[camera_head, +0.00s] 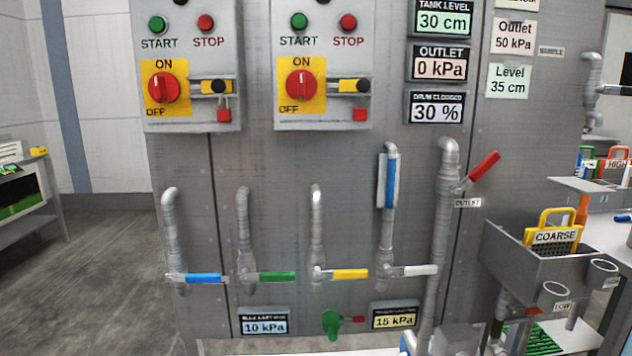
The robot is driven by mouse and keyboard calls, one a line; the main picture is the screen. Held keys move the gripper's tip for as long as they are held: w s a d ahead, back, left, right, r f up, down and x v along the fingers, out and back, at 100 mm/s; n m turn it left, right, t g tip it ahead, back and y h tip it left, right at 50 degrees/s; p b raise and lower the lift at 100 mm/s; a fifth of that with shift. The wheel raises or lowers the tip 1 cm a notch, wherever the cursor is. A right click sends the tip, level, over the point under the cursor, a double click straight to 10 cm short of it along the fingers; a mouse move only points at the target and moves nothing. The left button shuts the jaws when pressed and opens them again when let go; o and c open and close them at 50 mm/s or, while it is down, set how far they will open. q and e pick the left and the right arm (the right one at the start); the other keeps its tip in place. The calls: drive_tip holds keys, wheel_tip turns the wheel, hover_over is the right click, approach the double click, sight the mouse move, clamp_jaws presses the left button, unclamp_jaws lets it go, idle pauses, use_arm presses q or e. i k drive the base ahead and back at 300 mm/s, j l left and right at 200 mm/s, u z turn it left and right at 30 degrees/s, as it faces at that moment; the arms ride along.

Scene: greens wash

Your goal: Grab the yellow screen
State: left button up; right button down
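The yellow screen (556,237) is at the right of the head view. It has a yellow handle loop on top and a label reading COARSE. It stands upright in a grey open-topped holder (520,263) mounted in front of the panel. Its lower part is hidden inside the holder. Neither of my grippers can be made out in this view, and nothing is seen touching the screen.
A grey control panel (290,165) with pipes and coloured valve handles fills the middle. A red-handled outlet valve (482,168) sticks out left of the holder. Other coloured handles, one labelled HIGH (617,163), stand behind at right. Open floor (90,270) lies left.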

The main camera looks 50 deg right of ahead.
sight(545, 242)
drive_tip(key=z, duration=2.9)
drive_tip(key=i+j+u, duration=0.2)
drive_tip(key=j+u, duration=0.2)
drive_tip(key=j, duration=0.2)
